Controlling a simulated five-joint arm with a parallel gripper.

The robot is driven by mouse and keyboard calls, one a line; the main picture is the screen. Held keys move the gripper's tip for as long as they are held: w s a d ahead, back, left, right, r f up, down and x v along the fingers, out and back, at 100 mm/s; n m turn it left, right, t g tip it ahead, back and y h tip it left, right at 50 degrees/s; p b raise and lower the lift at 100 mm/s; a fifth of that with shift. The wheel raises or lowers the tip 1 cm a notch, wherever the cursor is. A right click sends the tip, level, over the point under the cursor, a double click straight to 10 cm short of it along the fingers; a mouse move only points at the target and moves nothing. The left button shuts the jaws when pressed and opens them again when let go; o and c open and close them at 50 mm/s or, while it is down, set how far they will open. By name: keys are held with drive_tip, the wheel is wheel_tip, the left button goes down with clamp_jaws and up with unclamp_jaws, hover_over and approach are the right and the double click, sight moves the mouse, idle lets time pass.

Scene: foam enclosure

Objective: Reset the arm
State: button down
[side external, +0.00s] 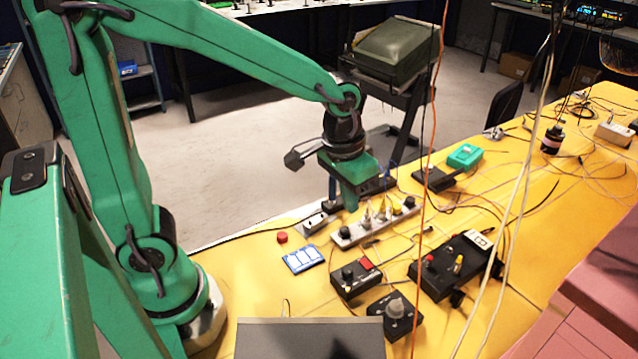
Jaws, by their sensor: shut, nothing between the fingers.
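My gripper (350,203) hangs at the end of my green arm, pointing down over the near-left part of the yellow table (545,215). Its fingers are shut with nothing held. The fingertips are above or close beside a light power strip (347,238) with plugs in it. I cannot tell whether they touch it. My arm is bent, with its forearm reaching to the right.
A red cap (282,237), a blue-and-white card (303,259) and black control boxes (356,279) (450,266) lie near the gripper. Loose cables hang in front and cross the table. A grey box (310,340) stands at the front edge.

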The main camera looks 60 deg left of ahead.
drive_tip(key=s+a+r+t, duration=0.4)
drive_tip(key=s+a+r, duration=0.3)
drive_tip(key=s, duration=0.4)
drive_tip(key=shift+r, duration=0.25)
drive_tip(key=shift+w+d, duration=0.1)
drive_tip(key=shift+w, duration=0.1)
drive_tip(key=w+d+f+m+g, duration=0.2)
drive_tip(key=w+d+f+m, duration=0.1)
drive_tip(key=w+m, duration=0.4)
drive_tip(key=w+d+f+m+g, duration=0.3)
drive_tip(key=w+d+m, duration=0.3)
drive_tip(key=m, duration=0.5)
drive_tip(key=shift+w+f+g, duration=0.3)
drive_tip(key=shift+w+f, duration=0.05)
drive_tip(key=shift+f, duration=0.1)
drive_tip(key=shift+f, duration=0.1)
